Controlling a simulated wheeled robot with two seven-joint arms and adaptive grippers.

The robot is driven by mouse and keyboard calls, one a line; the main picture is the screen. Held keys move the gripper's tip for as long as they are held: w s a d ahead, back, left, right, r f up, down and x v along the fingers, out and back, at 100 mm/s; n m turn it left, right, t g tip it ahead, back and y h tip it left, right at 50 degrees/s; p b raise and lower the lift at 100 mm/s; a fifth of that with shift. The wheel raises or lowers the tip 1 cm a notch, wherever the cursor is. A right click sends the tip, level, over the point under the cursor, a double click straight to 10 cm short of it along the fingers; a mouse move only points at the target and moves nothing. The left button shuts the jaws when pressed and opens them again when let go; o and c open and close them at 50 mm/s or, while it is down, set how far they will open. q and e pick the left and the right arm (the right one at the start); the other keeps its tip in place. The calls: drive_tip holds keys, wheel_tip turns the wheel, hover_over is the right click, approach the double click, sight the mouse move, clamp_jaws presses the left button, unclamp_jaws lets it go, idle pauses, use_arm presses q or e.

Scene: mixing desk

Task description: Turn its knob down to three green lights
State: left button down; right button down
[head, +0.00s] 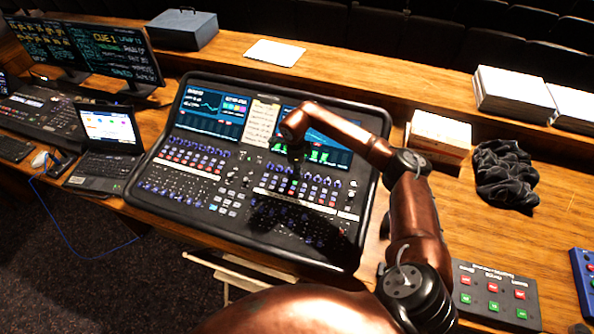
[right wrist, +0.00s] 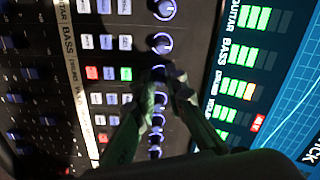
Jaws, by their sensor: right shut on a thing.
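The mixing desk (head: 262,160) has a lit screen and rows of blue-ringed knobs. My right gripper (head: 297,158) reaches down over its right half, just below the right screen. In the right wrist view my right gripper (right wrist: 168,82) is shut on a knob (right wrist: 159,72) in a column of dark knobs. The fingers partly cover it, and its pointer is hidden. It seems level with the printed label "DRUMS". The drums meter (right wrist: 237,88) shows green segments and a yellowish one; the exact count is unclear. The bass meter (right wrist: 250,57) above it shows green segments. My left gripper is not in view.
Neighbouring knobs, such as one (right wrist: 162,43), sit close to the fingers. A laptop (head: 108,135) and monitors (head: 122,52) stand left. A white box (head: 440,132), black cloth (head: 503,172) and button panel (head: 495,290) lie right of my arm.

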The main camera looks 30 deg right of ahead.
drive_tip(key=c, duration=2.1)
unclamp_jaws()
drive_tip(key=shift+s+d, duration=0.15)
drive_tip(key=shift+d, duration=0.05)
drive_tip(key=shift+o, duration=0.7)
drive_tip(key=shift+a, duration=0.1)
wheel_tip(320, 180, up, 12)
drive_tip(key=a, duration=0.1)
drive_tip(key=shift+s+a, duration=0.2)
drive_tip(key=shift+s, duration=0.2)
drive_tip(key=shift+f, duration=0.1)
